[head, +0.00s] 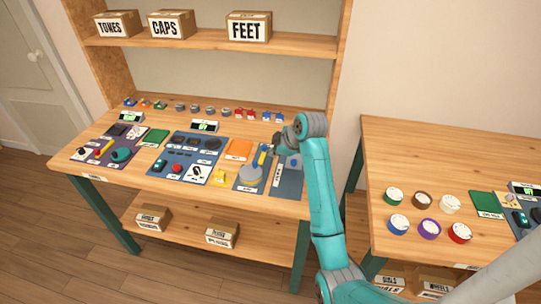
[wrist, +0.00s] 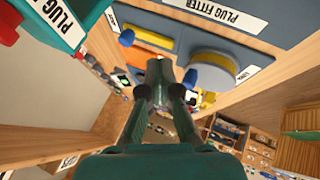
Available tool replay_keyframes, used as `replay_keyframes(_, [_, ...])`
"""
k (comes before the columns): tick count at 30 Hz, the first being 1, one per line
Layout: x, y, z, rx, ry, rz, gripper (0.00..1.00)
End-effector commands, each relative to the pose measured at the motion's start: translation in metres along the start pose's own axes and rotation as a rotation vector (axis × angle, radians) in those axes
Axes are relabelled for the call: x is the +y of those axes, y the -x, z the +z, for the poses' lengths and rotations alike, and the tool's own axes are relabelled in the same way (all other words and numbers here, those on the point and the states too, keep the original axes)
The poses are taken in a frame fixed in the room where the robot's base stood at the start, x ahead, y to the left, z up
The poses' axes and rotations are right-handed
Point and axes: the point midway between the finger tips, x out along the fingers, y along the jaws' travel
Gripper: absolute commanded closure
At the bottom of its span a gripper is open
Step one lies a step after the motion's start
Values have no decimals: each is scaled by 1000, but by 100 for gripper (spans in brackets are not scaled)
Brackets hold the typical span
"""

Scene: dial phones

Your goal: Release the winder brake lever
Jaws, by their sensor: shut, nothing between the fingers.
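A yellow lever with a blue end (head: 262,157) stands by a grey disc (head: 250,175) on a blue panel at the right part of the left bench. I cannot read a label naming it the winder brake lever. In the wrist view, a blue knob (wrist: 127,38), a yellow bar (wrist: 158,42) and a grey disc with a yellow rim (wrist: 225,68) show near the top. My gripper (head: 278,140) is near the lever, at its right; it also shows in the wrist view (wrist: 160,88). It is shut and empty. I cannot tell whether it touches the lever.
An orange pad (head: 239,149) and a panel with dark parts (head: 190,150) lie left of the lever. A row of small parts (head: 203,110) lines the bench's back. A shelf with boxes (head: 248,27) is above. A second bench (head: 400,160) with round dials stands right.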

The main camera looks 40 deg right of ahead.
Motion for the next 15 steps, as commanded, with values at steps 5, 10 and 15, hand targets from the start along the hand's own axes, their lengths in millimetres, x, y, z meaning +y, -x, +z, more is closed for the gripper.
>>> replay_keyframes(5, [1, 27, 0, 0, -1, 3, 100])
replay_keyframes(10, [0, 38, 0, 0, -1, 1, 100])
replay_keyframes(15, [0, 40, 0, -1, -1, 0, 100])
